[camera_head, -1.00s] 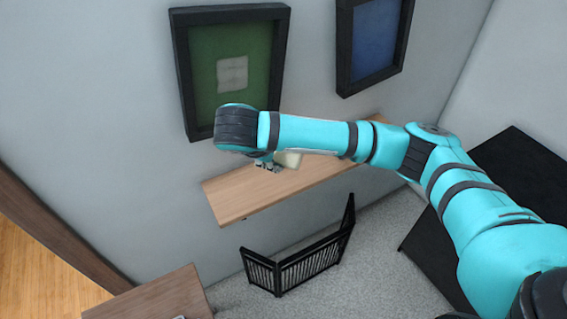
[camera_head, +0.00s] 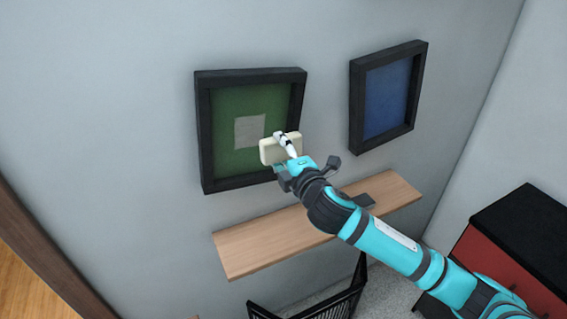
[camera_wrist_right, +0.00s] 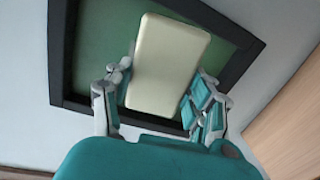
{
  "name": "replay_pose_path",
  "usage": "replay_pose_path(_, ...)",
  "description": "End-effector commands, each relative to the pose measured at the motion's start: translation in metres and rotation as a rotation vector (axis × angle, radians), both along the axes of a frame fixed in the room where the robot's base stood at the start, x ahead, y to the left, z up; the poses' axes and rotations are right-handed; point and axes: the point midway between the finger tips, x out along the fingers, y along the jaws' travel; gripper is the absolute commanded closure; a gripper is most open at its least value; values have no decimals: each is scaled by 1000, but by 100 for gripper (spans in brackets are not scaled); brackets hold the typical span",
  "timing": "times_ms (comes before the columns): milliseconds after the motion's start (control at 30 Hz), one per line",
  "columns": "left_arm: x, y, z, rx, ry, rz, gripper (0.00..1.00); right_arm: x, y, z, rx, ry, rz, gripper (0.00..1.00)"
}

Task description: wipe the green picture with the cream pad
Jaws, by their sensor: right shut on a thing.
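The green picture (camera_head: 225,115) hangs on the wall in a black frame, with a pale square patch (camera_head: 249,130) near its middle. My right gripper (camera_head: 286,150) is shut on the cream pad (camera_head: 268,152). It holds the pad in front of the picture's lower right part, right of and below the patch. In the right wrist view the pad (camera_wrist_right: 168,65) sits between the two fingers (camera_wrist_right: 160,108), with the green picture (camera_wrist_right: 105,45) behind it. I cannot tell whether the pad touches the picture. My left gripper is not in view.
A blue picture (camera_head: 387,98) hangs to the right.

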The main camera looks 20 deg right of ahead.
Motion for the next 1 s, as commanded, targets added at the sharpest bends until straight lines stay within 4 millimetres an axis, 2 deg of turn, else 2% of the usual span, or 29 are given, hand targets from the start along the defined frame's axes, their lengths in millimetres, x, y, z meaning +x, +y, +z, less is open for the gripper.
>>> replay_pose_path(267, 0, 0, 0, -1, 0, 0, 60, 6, 4, 9, 14, -69, 25, 70)
replay_pose_path(700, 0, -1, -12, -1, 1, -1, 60, 47, 12, 8, 14, -68, 25, 70)
replay_pose_path(1000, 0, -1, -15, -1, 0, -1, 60, 61, 14, 9, 14, -67, 25, 70)
